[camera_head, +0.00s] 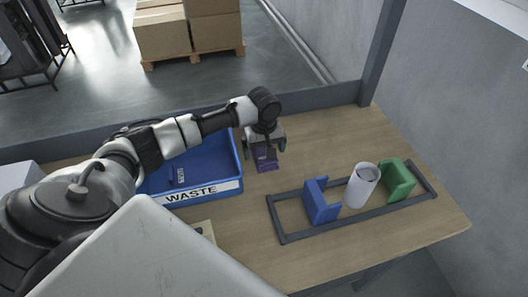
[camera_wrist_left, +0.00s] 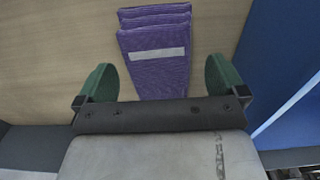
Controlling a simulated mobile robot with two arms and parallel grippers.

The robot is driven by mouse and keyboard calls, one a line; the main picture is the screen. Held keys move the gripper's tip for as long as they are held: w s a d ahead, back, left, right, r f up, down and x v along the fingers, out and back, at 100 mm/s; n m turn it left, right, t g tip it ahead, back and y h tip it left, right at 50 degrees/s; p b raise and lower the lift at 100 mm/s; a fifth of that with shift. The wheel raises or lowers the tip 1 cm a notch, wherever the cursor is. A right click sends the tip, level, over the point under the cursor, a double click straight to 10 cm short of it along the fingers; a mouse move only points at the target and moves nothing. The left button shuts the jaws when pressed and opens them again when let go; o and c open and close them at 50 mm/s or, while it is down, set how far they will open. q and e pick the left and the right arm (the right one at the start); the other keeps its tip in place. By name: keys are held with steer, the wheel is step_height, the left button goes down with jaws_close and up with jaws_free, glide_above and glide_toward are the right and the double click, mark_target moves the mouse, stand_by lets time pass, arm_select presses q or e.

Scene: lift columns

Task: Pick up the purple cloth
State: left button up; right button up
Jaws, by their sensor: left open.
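The purple cloth (camera_head: 265,160) lies folded on the wooden table, just right of the blue waste bin in the head view. In the left wrist view the folded cloth (camera_wrist_left: 155,65) shows several layers and a pale grey strip, and its near end is hidden behind my gripper. My left gripper (camera_head: 265,145) is over the cloth and open. In the left wrist view its two green fingertips (camera_wrist_left: 160,82) stand apart on either side of the cloth, with a gap on each side. My right gripper is not in view.
The blue bin marked WASTE (camera_head: 205,189) stands close left of the cloth. A dark frame (camera_head: 285,236) on the right holds a blue block (camera_head: 320,203), a white cylinder (camera_head: 361,187) and a green block (camera_head: 398,180). Bare table lies between.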

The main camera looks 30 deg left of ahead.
arm_select(q)
steer(key=shift+f, duration=0.75)
steer(key=c, duration=1)
steer(key=shift+o, duration=0.2)
steer(key=shift+r, duration=0.1)
steer(key=shift+w+r, duration=0.1)
steer(key=shift+r, duration=0.5)
steer(key=r, duration=0.3)
steer(key=shift+d+b, duration=0.25)
steer(key=shift+b, duration=0.1)
steer(key=s+d+r, duration=0.4)
steer(key=d+r, duration=0.2)
steer(key=d, duration=0.4)
steer(key=shift+d+r+b, duration=0.3)
steer(key=shift+r, duration=0.05)
